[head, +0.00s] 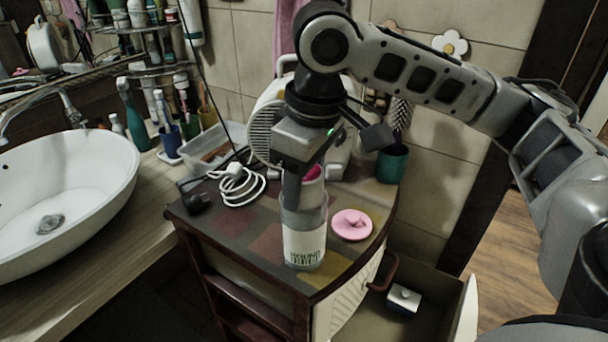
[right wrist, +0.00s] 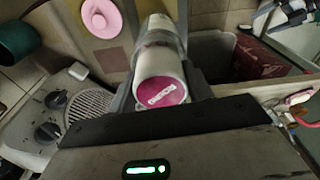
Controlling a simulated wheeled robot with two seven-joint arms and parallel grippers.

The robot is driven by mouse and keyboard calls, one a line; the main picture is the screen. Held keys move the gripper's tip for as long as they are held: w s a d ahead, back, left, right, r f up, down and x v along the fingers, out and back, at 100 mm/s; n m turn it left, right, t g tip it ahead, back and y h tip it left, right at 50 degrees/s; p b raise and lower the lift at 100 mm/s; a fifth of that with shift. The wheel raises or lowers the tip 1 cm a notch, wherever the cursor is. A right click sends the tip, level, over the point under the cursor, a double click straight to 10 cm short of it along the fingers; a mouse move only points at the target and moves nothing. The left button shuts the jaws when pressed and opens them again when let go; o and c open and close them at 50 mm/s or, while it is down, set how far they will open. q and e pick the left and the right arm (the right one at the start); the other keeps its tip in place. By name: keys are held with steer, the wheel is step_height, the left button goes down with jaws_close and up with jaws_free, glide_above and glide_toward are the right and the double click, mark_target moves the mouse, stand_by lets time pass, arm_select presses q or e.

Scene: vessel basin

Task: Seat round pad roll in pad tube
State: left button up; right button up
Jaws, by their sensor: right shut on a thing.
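The pad tube (head: 305,238), clear with a white printed label, stands upright near the front corner of the small cabinet. My right gripper (head: 293,195) points down at the tube's top and is shut on the roll. In the right wrist view the roll (right wrist: 160,80) sits between the fingers, lined up with the tube beyond it. How far it is inside the tube is hidden. A pink knobbed lid (head: 352,225) lies right of the tube. My left gripper is out of view.
A white cable (head: 240,186) and a black plug (head: 197,203) lie left on the cabinet top (head: 240,240). A white heater-like appliance (head: 264,125) and a green cup (head: 392,164) stand behind. An open drawer (head: 430,310) juts out at right. A basin (head: 65,190) is at left.

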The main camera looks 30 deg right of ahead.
steer(key=shift+s+f, duration=0.2)
steer(key=shift+f, duration=0.35)
steer(key=o, duration=0.9)
steer(key=r, duration=1.1)
steer(key=shift+s+d+r, duration=0.3)
steer(key=shift+o, duration=0.3)
steer(key=shift+s+r, duration=0.15)
steer(key=shift+r, duration=0.7)
